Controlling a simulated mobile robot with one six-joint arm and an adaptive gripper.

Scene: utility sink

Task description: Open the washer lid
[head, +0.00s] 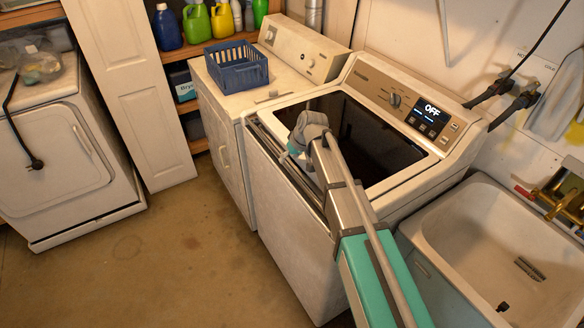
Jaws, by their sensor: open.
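The washer (285,225) is a white top-loader in the middle of the head view. Its lid (385,150) has a dark glass panel in a pale frame and lies flat or nearly flat; a dark strip shows along the front edge. My gripper (291,153) is at the front left part of the lid, near that edge. It is open and seems empty. The arm covers part of the lid and front edge, and I cannot tell whether the fingers touch the lid.
The washer's control panel (405,100) reads OFF. A second white machine (220,135) with a blue basket (236,68) stands left of it. A utility sink (480,225) is close on the right. The floor (170,245) in front is clear.

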